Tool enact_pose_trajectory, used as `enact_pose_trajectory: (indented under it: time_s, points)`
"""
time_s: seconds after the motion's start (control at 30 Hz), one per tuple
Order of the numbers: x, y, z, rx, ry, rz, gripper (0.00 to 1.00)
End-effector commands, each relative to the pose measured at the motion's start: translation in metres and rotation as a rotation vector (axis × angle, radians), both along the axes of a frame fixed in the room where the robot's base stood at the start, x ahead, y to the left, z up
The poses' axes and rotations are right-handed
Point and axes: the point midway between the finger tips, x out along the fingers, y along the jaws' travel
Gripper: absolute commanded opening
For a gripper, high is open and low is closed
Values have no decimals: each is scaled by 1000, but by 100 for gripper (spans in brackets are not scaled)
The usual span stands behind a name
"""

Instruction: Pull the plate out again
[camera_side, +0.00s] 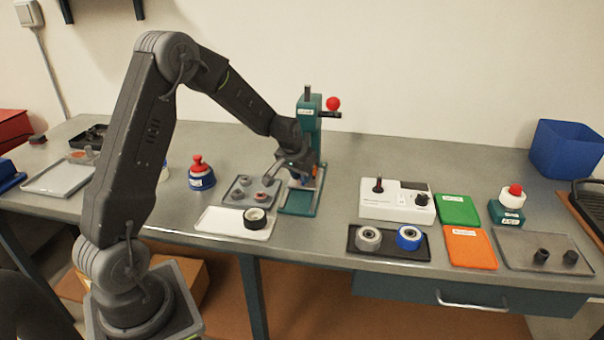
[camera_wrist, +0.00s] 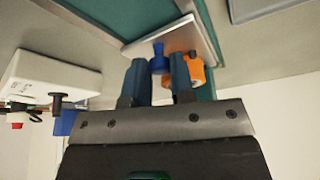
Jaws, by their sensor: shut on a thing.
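The teal press (camera_side: 306,128) stands on the bench with its teal base (camera_side: 298,204) in front. In the wrist view a thin silver-grey plate (camera_wrist: 182,42) lies along the edge of the teal part. A blue knob (camera_wrist: 158,50) is beside the plate and looks joined to it. My gripper (camera_wrist: 158,64) is shut on the blue knob, one finger on each side. In the side view my gripper (camera_side: 296,170) is low at the press, and the arm hides much of the plate. An orange part (camera_wrist: 187,68) is just behind the right finger.
The press lever with a red ball (camera_side: 333,104) sticks out above. A grey tray with small parts (camera_side: 236,190) and a white tray with a black ring (camera_side: 222,222) are left of the base. A white control box (camera_side: 397,204) stands to the right, with bare bench between.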

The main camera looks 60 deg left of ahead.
Motion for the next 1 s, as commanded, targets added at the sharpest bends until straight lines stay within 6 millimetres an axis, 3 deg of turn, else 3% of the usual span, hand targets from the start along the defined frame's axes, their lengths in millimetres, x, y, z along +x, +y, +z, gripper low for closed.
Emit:
enact_pose_trajectory:
  time_s: [0.43, 0.87, 0.9, 1.0]
  points:
    - [-65, -67, 1, 0, -1, -2, 0]
    - [-77, -77, 0, -2, 5, -2, 0]
    - [-77, -77, 0, -2, 5, -2, 26]
    - [-77, -77, 0, -2, 5, -2, 36]
